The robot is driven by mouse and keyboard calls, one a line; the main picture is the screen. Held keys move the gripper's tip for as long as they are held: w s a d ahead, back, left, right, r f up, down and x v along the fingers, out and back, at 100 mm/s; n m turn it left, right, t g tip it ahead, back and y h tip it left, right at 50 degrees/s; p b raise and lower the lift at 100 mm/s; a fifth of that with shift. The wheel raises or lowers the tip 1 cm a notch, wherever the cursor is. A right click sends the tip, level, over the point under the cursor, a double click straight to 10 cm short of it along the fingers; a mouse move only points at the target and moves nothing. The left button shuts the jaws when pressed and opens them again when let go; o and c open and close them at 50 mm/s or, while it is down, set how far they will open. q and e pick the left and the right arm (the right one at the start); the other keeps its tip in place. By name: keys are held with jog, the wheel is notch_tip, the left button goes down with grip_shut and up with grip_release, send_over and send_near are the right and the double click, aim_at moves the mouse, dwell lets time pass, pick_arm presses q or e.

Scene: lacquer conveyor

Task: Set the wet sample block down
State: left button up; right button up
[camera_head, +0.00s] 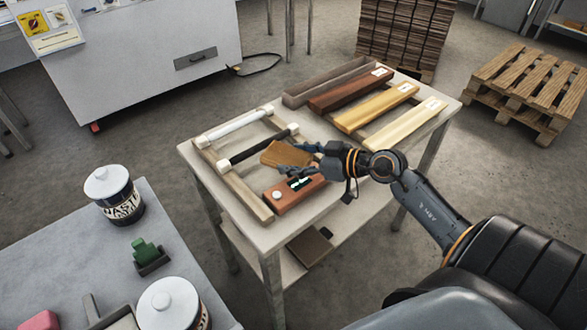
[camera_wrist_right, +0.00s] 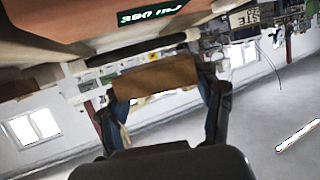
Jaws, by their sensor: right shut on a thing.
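The wet sample block (camera_head: 286,154) is a small orange-brown wooden block. My right gripper (camera_head: 301,160) is shut on it, reaching in from the right over the table. The block also shows between the two fingers in the right wrist view (camera_wrist_right: 155,82). In the head view it appears beside the right end of a black bar on a wooden rack (camera_head: 232,180); I cannot tell whether it touches anything below. My left gripper is not in view.
An orange-red device with a lit display (camera_head: 285,199) lies just in front of the gripper. Brown and yellow boards (camera_head: 375,107) lie at the table's back right. A grey bench (camera_head: 180,232) at lower left holds white-lidded cans (camera_head: 114,189). A pallet (camera_head: 535,90) stands behind.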

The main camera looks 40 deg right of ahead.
jog(key=f, duration=0.2)
jog(key=f+b, duration=0.1)
jog(key=f, duration=0.1)
jog(key=shift+w+a, duration=0.1)
jog(key=shift+w, duration=0.25)
jog(key=shift+r, duration=0.1)
jog(key=o, duration=1.2)
jog(key=shift+s, duration=0.2)
jog(key=v, duration=1.1)
jog(key=shift+s+r, duration=0.15)
jog(key=shift+s, duration=0.1)
jog(key=shift+d, duration=0.25)
